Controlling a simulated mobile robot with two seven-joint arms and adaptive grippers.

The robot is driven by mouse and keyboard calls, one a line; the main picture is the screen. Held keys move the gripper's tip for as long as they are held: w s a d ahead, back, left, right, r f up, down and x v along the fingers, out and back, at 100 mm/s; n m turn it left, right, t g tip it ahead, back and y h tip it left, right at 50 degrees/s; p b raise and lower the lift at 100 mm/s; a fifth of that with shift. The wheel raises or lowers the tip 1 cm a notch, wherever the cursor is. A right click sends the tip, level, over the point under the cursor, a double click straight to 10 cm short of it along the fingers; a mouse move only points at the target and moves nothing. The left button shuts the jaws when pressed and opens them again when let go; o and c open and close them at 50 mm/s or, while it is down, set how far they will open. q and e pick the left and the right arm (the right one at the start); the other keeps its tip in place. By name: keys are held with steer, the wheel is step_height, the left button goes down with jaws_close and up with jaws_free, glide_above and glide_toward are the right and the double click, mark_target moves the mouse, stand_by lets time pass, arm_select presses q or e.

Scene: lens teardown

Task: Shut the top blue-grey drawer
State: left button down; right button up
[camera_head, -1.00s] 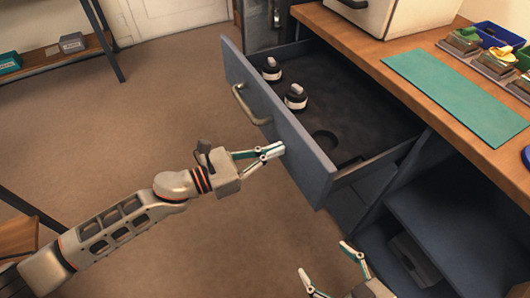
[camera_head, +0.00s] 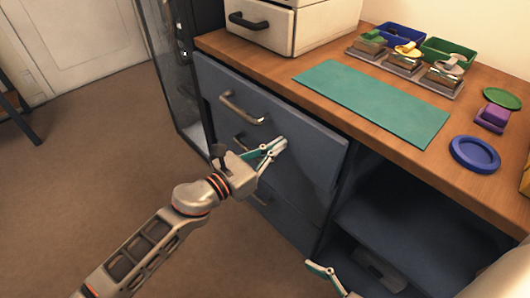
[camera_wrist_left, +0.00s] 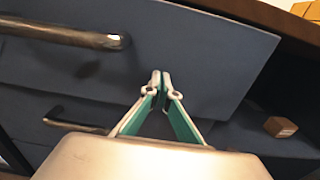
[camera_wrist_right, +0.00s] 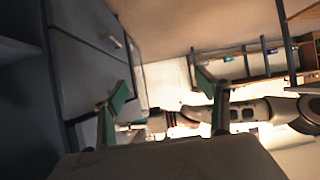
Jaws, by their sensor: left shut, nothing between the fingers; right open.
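The top blue-grey drawer (camera_head: 300,160) has its front close under the worktop edge, and its inside is hidden. I cannot tell whether a narrow gap is left behind the front. Its metal bar handle (camera_head: 243,110) is left of my gripper and also shows in the left wrist view (camera_wrist_left: 65,35). My left gripper (camera_head: 279,147) is shut and empty, its fingertips at the drawer front, right of the handle; in the left wrist view the tips (camera_wrist_left: 160,77) point at the front. My right gripper (camera_wrist_right: 162,88) is open and empty, low by the cabinet, partly outside the head view.
The wooden worktop (camera_head: 385,140) holds a green mat (camera_head: 372,100), a white drawer unit (camera_head: 290,28), small bins, metal holders and a blue dish (camera_head: 474,154). Lower drawers sit below the top one. An open shelf (camera_head: 400,215) is at right.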

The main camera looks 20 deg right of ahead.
mark_target(284, 158)
arm_select(q)
steer(key=x, duration=0.3)
steer(key=shift+b, duration=0.3)
steer(key=shift+r, duration=0.1)
arm_select(e)
steer(key=shift+w+a+r, duration=0.35)
steer(key=shift+r, duration=0.2)
arm_select(q)
steer(key=shift+w+r, duration=0.1)
steer(key=p+v, duration=0.2)
steer(key=v, duration=1.2)
arm_select(e)
steer(key=s, duration=0.1)
steer(key=s+f, duration=0.1)
steer(key=s, duration=0.1)
steer(key=shift+d+f, duration=0.25)
steer(key=shift+f, duration=0.15)
